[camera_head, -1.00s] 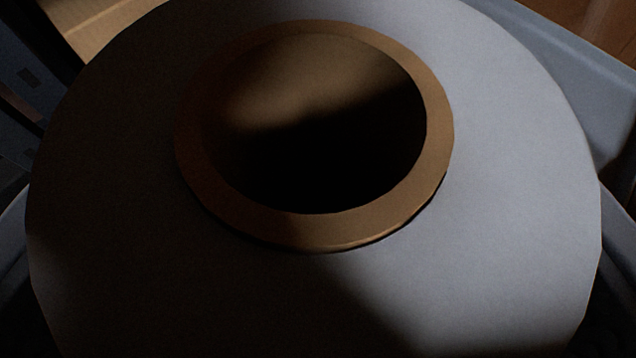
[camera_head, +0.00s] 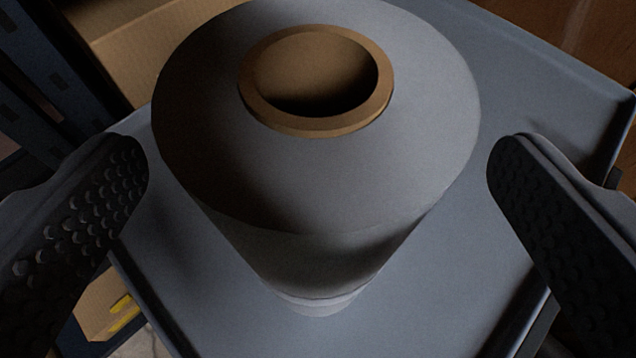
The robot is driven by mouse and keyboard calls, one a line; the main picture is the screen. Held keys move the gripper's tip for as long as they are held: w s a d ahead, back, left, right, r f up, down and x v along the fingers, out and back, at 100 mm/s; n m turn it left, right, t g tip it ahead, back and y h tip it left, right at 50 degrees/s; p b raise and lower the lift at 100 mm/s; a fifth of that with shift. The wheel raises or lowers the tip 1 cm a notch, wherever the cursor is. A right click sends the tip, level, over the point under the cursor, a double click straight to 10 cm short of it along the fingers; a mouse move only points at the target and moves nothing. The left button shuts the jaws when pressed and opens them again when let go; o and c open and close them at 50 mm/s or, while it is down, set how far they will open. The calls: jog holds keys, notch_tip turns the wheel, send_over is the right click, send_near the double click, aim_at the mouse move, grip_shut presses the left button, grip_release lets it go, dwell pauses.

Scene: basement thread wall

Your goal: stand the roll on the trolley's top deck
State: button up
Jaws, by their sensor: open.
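The roll (camera_head: 330,195) is a pale grey-white cone-like spool with a brown cardboard core showing at its top. It stands upright on the trolley's grey top deck (camera_head: 230,310), wider at the top than at its foot. My gripper (camera_head: 318,180) is open, with one dark, studded finger at the left and one at the right. Both fingers are apart from the roll, with gaps on either side. The roll hides the deck behind it.
A cardboard box (camera_head: 135,45) is behind the deck at the upper left, beside a dark metal upright (camera_head: 45,85). The deck has a raised rim at the right (camera_head: 560,60). Bare deck shows on both sides of the roll. A yellow item (camera_head: 124,312) lies below at the lower left.

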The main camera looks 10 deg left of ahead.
jog(key=a+v, duration=0.1)
jog(key=v, duration=0.7)
jog(key=shift+d, duration=0.5)
jog(key=shift+s, duration=0.15)
jog(key=shift+r, duration=0.2)
jog(key=w+d+r+m, duration=0.1)
jog(key=d+r, duration=0.2)
jog(key=r, duration=1.1)
jog(key=w+d+r, duration=0.2)
jog(key=d+r, duration=0.1)
jog(key=r, duration=1.1)
jog(key=s+d+r, duration=0.4)
jog(key=r, duration=0.3)
jog(key=s+d+r+t+h, duration=0.1)
jog(key=s+d+r, duration=0.3)
jog(key=r, duration=0.4)
jog(key=s+d+r+t, duration=0.1)
jog(key=s+d+r, duration=0.3)
jog(key=s+r, duration=0.2)
notch_tip(320, 180, up, 2)
jog(key=shift+r+h, duration=0.1)
jog(key=shift+h, duration=0.2)
jog(key=shift+d, duration=0.1)
